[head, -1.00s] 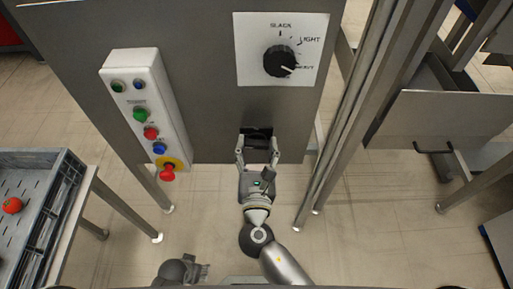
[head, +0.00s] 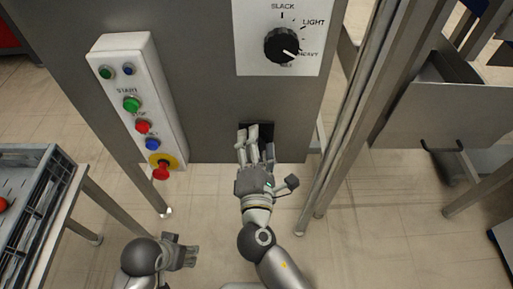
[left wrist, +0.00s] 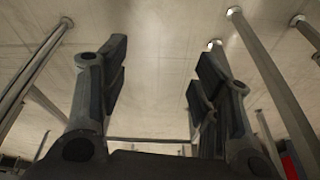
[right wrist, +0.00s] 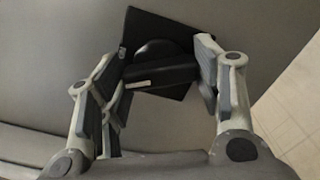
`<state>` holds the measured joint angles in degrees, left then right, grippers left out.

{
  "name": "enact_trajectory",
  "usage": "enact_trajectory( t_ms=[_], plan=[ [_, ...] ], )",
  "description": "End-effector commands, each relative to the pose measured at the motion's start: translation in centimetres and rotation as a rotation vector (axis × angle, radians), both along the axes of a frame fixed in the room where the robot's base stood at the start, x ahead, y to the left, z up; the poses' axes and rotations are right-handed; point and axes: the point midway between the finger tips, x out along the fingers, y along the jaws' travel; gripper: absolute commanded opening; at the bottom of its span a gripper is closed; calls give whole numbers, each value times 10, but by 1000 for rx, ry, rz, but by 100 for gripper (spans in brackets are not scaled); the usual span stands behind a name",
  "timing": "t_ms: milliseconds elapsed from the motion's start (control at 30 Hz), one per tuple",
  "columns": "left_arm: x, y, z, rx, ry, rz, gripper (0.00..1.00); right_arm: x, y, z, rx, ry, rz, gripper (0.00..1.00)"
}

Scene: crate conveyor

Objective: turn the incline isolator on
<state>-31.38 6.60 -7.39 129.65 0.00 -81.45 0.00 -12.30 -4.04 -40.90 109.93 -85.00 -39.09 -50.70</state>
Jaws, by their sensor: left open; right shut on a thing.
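The incline isolator (head: 262,127) is a black square plate with a rotary handle, low on the grey cabinet face. My right gripper (head: 258,146) is at it and hides most of it in the head view. In the right wrist view the isolator's dark handle (right wrist: 160,75) lies between the fingers of my right gripper (right wrist: 160,85), which is shut on it. The black plate behind looks tilted relative to the fingers. No position marking on it is readable. My left gripper (head: 188,252) is open and empty, low at the bottom left; its spread fingers (left wrist: 155,85) show only floor between them.
A white button box (head: 137,105) with several buttons and a red stop knob (head: 160,172) is left of the isolator. A black selector dial (head: 282,45) is above. Metal posts (head: 350,120) stand close on the right. A grey crate (head: 45,185) is at the left.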

Motion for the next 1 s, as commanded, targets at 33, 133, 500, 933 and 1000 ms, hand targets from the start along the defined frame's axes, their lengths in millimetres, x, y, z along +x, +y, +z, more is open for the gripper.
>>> enact_trajectory(
  t_ms=[33,133,500,933,1000],
  plan=[
    [-2,0,9,-1,-11,1,58,0,0,-4,47,1,0,35],
    [-7,2,31,-1,-21,2,58,0,0,-4,140,1,0,35],
    [-13,3,34,-1,-26,3,58,0,0,-3,405,3,-1,35],
    [-3,0,31,-9,-70,0,58,0,0,-2,520,3,-1,35],
    [-1,0,31,-11,-78,-1,58,0,0,-2,524,3,-1,35]
  ],
)
